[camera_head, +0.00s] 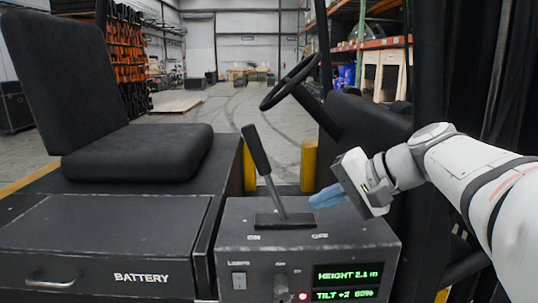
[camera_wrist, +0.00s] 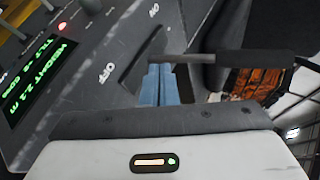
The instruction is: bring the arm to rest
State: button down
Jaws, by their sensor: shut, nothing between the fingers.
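My gripper (camera_head: 312,203) reaches in from the right over the grey console (camera_head: 235,262). Its blue fingers are together and empty; in the wrist view the fingers (camera_wrist: 159,80) point at the lever. The black lever (camera_head: 260,158) stands on a dark base plate and leans left, toward the ON mark. The fingertips are low, just right of the lever, with a small gap in the head view. In the wrist view the lever (camera_wrist: 262,63) crosses just beyond the fingertips; whether they touch cannot be told there.
The console has a lit green display (camera_head: 347,275), a knob (camera_head: 281,283) and a switch (camera_head: 239,281). A black seat (camera_head: 140,150) is at left, above the battery box (camera_head: 100,240). A steering wheel (camera_head: 290,82) stands behind the console. Open warehouse floor lies beyond.

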jog(key=s+d+f+n+g+h, duration=0.1)
jog(key=s+f+n+h, duration=0.1)
jog(key=s+f+h, duration=0.2)
jog(key=s+d+f+n+g+h, duration=0.2)
jog(key=s+f+h, duration=0.3)
jog(key=s+f, duration=0.5)
notch_tip(320, 180, down, 8)
jog(key=shift+f+n, duration=0.1)
jog(key=shift+n, duration=0.6)
jog(key=shift+s, duration=0.1)
